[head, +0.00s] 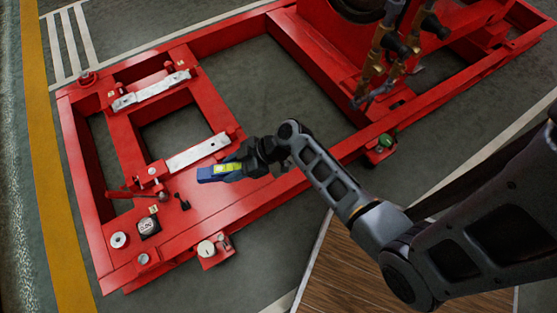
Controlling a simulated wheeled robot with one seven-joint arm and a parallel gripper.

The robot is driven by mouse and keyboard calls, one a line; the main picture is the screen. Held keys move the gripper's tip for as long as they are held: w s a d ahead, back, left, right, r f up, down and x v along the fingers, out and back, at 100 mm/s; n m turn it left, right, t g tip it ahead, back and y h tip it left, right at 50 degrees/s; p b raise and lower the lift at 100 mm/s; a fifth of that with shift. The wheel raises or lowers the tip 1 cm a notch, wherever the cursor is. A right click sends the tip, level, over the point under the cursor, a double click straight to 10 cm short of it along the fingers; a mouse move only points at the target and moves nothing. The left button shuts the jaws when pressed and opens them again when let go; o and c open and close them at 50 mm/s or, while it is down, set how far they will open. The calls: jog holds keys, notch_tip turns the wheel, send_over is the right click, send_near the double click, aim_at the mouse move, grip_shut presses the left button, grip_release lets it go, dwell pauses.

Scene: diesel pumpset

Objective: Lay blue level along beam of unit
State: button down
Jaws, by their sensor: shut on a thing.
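The blue level (207,173) has a yellow-green vial window and is held in my gripper (238,169). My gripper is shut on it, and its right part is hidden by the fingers. The level points left in the picture, over the near part of the red unit frame (110,240). It appears to be above the beam, but I cannot tell the height or whether it touches. A silver plate (197,152) lies on the red beam just behind the level. A second silver plate (150,90) lies on a farther beam.
On the red frame near the level are a red-handled tool (125,194), a dark square block (148,227), and several round fittings. A large red machine body (340,50) with brass pipes stands at upper right. A wooden surface (350,270) is at lower right.

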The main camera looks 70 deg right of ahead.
jog(key=s+f+n+g+y+b, duration=0.1)
jog(key=s+f+n+y+b, duration=0.1)
jog(key=s+f+b, duration=0.5)
jog(key=f+n+g+y+b, duration=0.1)
jog(key=f+n+g+b, duration=0.3)
jog(key=f, duration=0.6)
jog(key=d+f+b, duration=0.2)
jog(key=d, duration=0.1)
jog(key=s+d+f+m+t+b, duration=0.1)
jog(key=d+f+b, duration=0.1)
jog(key=d, duration=0.2)
jog(key=d+f+t+b, duration=0.1)
jog(key=d+f+b, duration=0.1)
jog(key=d+f, duration=0.1)
jog(key=shift+s+d+b, duration=0.35)
jog(key=shift+s+d, duration=0.05)
jog(key=shift+d, duration=0.35)
jog(key=shift+d+f+b, duration=0.1)
jog(key=shift+f+b, duration=1.15)
jog(key=shift+f, duration=0.8)
jog(key=c, duration=0.6)
grip_release()
jog(key=shift+o, duration=0.2)
jog(key=p+v, duration=0.4)
jog(key=v, duration=0.8)
